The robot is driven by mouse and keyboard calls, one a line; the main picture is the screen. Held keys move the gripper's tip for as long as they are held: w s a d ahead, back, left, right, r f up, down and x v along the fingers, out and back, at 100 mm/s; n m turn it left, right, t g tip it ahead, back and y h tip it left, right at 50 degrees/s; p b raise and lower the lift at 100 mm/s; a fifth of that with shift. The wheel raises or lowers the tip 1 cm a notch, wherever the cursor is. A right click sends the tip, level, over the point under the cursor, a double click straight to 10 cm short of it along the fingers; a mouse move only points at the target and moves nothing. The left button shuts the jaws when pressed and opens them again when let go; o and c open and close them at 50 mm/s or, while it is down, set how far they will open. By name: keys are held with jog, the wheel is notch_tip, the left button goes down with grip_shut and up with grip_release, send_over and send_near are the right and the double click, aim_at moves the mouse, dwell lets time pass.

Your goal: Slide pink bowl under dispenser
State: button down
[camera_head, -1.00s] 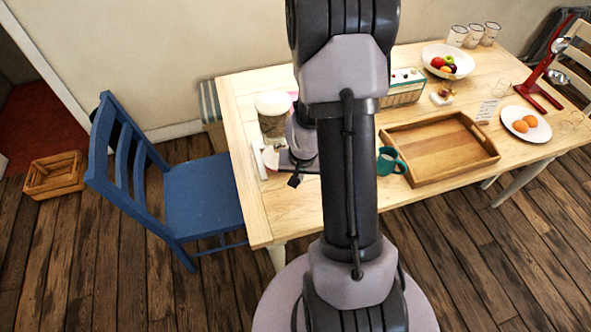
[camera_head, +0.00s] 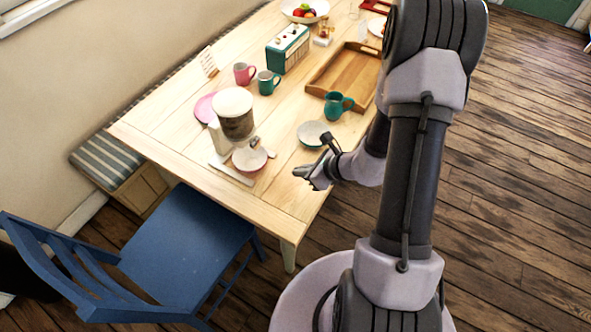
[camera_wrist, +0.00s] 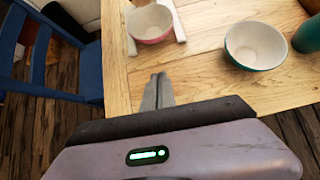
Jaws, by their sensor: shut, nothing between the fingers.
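The pink bowl (camera_head: 250,160), pale inside, stands upright on the table in front of the dispenser (camera_head: 236,122), a wide container with a white lid. White base strips (camera_head: 231,173) lie beside the bowl. In the wrist view the pink bowl (camera_wrist: 149,24) shows at the top, with a white strip (camera_wrist: 178,25) to its right. My gripper (camera_head: 312,175) is shut and empty near the table's front edge, right of the bowl and apart from it. Its closed fingers (camera_wrist: 158,82) point towards the bowl in the wrist view. The dispenser's outlet is not clearly visible.
A teal bowl (camera_head: 313,133) stands close behind my gripper. A teal mug (camera_head: 338,105), green mug (camera_head: 266,82), pink mug (camera_head: 243,74), pink plate (camera_head: 205,107) and wooden tray (camera_head: 345,78) are farther back. A blue chair (camera_head: 185,250) stands at the near left.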

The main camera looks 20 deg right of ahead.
aim_at(262, 162)
jog(key=b+x, duration=0.3)
jog(key=x, duration=0.6)
jog(key=shift+w+a+f, duration=0.1)
jog(key=shift+w+f, duration=0.05)
jog(key=shift+w, duration=0.05)
jog(key=shift+w+a+r, duration=0.2)
jog(key=shift+w+a, duration=0.55)
jog(key=shift+w, duration=0.3)
jog(key=shift+w+a, duration=0.25)
jog(key=shift+w, duration=0.1)
jog(key=shift+w+a, duration=0.55)
jog(key=shift+w, duration=0.25)
jog(key=shift+w+a, duration=0.55)
jog(key=shift+w, duration=0.25)
